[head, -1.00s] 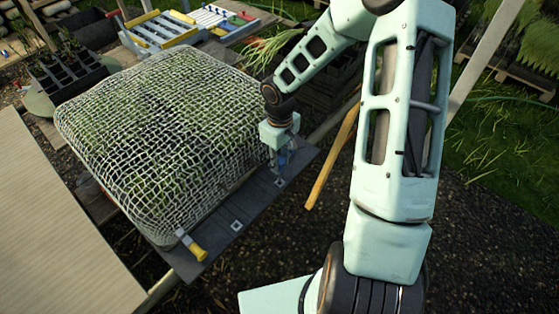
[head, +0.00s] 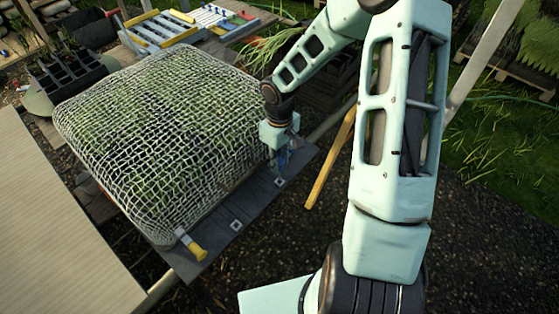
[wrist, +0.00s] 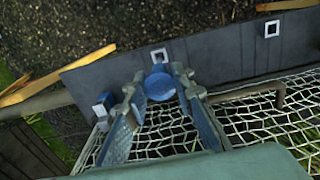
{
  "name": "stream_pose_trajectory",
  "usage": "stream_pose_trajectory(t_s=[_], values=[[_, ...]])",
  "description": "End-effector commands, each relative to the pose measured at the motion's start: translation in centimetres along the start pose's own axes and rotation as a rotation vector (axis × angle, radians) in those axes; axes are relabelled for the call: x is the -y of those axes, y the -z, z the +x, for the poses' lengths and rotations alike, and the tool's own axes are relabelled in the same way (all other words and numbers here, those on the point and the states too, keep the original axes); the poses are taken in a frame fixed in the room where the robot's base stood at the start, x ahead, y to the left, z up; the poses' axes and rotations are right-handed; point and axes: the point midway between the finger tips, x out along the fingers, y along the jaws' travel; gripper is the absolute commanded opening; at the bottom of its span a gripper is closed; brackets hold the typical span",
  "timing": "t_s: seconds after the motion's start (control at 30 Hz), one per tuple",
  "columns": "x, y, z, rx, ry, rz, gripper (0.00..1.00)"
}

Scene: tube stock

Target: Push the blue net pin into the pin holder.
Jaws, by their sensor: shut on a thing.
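My gripper (head: 281,163) is at the far right end of the dark board (head: 213,247), beside the netted mound. In the wrist view my gripper (wrist: 158,88) is shut on the blue net pin (wrist: 160,86), whose round blue top shows between the fingertips. A pin holder, a white-rimmed square (wrist: 159,57), lies on the board just beyond the pin in that view. It also shows just below my gripper in the head view (head: 279,182). The pin appears beside the square, not over its centre. The pin's lower end is hidden, so its height above the board is unclear.
White netting (head: 160,140) covers a green mound right beside the board. Another square holder (head: 236,225) is empty, and a yellow pin (head: 194,247) leans at the near end. A small blue-and-white piece (wrist: 103,105) shows left of the fingers.

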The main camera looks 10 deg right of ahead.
Motion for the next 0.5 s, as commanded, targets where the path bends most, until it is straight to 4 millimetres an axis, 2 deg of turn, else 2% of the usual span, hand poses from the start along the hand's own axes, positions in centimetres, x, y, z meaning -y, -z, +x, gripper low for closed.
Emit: stream_pose_trajectory(t_s=[0.5], values=[[-0.03,-0.01,0.65,0.0,0.0,0.0,0.05]])
